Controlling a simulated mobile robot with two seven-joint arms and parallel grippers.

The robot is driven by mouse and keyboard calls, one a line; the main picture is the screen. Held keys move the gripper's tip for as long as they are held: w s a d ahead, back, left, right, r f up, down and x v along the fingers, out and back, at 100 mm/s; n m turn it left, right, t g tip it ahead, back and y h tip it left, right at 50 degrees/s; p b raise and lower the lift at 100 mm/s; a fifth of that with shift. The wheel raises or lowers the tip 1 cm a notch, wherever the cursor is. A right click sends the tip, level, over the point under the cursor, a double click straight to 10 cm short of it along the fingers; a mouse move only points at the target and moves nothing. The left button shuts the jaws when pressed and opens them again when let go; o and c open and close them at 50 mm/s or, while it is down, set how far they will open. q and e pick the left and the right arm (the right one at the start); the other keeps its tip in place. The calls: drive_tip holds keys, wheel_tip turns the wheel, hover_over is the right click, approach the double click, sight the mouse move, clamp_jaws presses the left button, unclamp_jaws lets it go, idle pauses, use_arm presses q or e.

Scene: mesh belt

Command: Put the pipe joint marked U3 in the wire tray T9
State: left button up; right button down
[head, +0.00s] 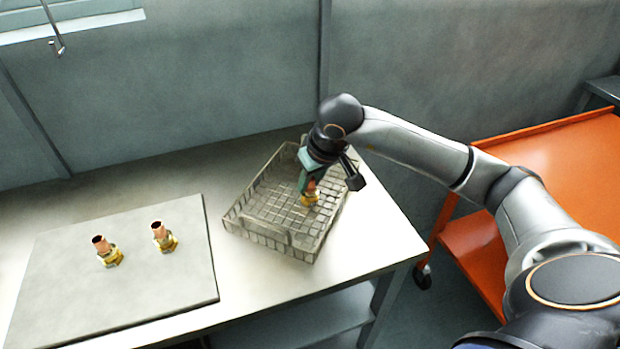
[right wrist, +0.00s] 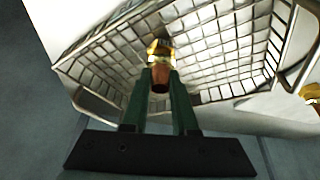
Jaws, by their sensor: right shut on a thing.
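My right gripper (head: 309,184) is shut on a brass and copper pipe joint (head: 310,198). It holds the joint inside the outline of the wire tray (head: 243,230); I cannot tell whether the joint touches the mesh floor. In the right wrist view the fingers (right wrist: 160,90) grip the copper end of the joint (right wrist: 160,52), with the brass end towards the mesh of the tray (right wrist: 225,45). The tray holds nothing else that I can see. No U3 or T9 marking is readable. My left gripper is not in view.
Two more pipe joints, one on the left (head: 108,250) and one on the right (head: 164,236), stand on a grey mat (head: 60,300) on the table (head: 375,245). An orange cart (head: 550,160) stands at the right. A wall is behind the table.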

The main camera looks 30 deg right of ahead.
drive_tip(key=shift+f+b, duration=0.2)
drive_tip(key=shift+b, duration=0.1)
drive_tip(key=c, duration=0.7)
unclamp_jaws()
drive_tip(key=shift+s+r+p, duration=0.1)
drive_tip(key=shift+r+p, duration=0.25)
drive_tip(key=shift+r, duration=0.15)
drive_tip(key=v, duration=1.1)
drive_tip(key=shift+s+r, duration=0.2)
